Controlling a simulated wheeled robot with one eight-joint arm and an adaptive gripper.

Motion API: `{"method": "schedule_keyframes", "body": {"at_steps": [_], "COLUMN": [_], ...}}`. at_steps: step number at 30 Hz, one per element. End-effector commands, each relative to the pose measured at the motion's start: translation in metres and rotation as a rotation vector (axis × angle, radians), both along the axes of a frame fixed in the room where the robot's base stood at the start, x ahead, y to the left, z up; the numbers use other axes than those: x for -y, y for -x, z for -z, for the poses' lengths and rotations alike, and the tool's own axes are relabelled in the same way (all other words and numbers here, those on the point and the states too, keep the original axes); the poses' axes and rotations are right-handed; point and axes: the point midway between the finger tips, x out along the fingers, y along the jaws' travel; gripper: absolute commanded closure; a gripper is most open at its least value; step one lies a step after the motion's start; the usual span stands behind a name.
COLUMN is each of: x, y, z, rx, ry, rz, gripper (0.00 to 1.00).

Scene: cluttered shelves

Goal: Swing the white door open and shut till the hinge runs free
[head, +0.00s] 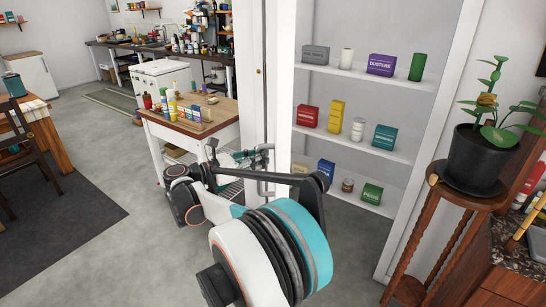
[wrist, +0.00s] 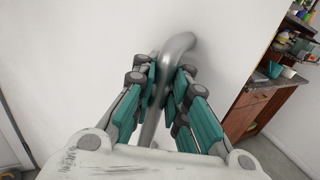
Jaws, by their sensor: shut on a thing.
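The white door (head: 285,90) stands open in the head view, seen nearly edge-on at the left of the shelves. In the wrist view its flat white face (wrist: 80,45) fills most of the picture. A grey bent metal handle (wrist: 178,48) stands out from the face; it also shows in the head view (head: 268,160). My gripper (wrist: 165,88) is shut on the handle, with teal finger pads on both sides of it. In the head view my gripper (head: 248,163) is partly hidden by my arm. The hinge cannot be made out.
Shelves (head: 345,77) behind the doorway hold several boxes and jars. A plant in a black pot (head: 481,157) stands on a wooden stand (head: 468,192) at the right. A wood-topped cart (head: 220,112) with bottles stands left of the door.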

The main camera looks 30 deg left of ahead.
Motion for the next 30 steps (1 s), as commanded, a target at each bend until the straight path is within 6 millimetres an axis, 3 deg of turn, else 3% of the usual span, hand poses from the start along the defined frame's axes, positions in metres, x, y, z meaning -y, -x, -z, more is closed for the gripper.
{"method": "schedule_keyframes", "body": {"at_steps": [11,12,15,25,30], "x": [-0.002,-0.002,-0.002,-0.002,-0.010], "y": [0.005,0.005,0.005,0.004,0.015], "z": [0.004,0.005,0.004,0.002,0.001], "rx": [-0.006,-0.006,-0.005,-0.003,-0.002], "ry": [-0.004,-0.004,-0.003,-0.002,-0.001], "rz": [0.005,0.005,0.004,0.003,0.001], "gripper": [1.00,0.88,0.66,0.66,0.66]}}
